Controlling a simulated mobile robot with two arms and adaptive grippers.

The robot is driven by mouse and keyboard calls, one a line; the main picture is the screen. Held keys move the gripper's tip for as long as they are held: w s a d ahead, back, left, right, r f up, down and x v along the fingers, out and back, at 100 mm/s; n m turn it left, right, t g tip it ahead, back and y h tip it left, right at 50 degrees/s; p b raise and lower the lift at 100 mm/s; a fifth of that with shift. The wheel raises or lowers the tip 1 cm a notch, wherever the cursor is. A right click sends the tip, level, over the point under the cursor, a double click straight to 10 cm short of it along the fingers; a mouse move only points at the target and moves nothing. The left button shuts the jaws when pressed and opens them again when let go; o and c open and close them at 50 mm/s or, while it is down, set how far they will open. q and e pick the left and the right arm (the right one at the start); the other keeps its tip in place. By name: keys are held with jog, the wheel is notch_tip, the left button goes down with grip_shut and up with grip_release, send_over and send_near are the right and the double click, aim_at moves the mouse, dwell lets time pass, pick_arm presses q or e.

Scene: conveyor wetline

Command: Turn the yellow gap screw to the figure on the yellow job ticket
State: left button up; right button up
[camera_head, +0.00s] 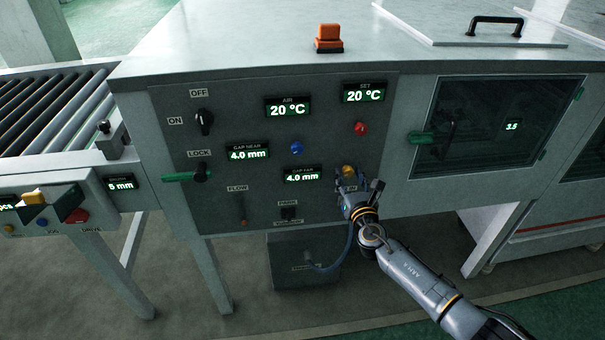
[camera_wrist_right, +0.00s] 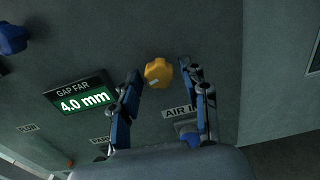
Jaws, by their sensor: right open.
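The yellow gap screw (camera_head: 348,171) is on the grey control panel (camera_head: 225,215), right of the GAP FAR display (camera_head: 302,175), which reads 4.0 mm. My right gripper (camera_head: 351,184) is just below the screw in the head view. In the right wrist view the yellow screw (camera_wrist_right: 158,72) shows as a lobed knob beyond and between the two fingertips (camera_wrist_right: 162,80). The fingers are spread with nothing between them, and I cannot tell whether either touches the screw. No yellow job ticket can be made out. My left gripper is not in view.
A blue knob (camera_head: 296,147) sits by the GAP NEAR display (camera_head: 248,152), also 4.0 mm. A red knob (camera_head: 360,128) is above the yellow screw. A green-handled lock lever (camera_head: 185,176) juts out at left, and a glazed door (camera_head: 490,125) with a green handle is at right.

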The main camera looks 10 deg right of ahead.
jog(key=shift+s, duration=0.15)
jog(key=s+p, duration=0.2)
jog(key=s, duration=0.2)
jog(key=shift+d+r, duration=0.1)
jog(key=shift+s, duration=0.9)
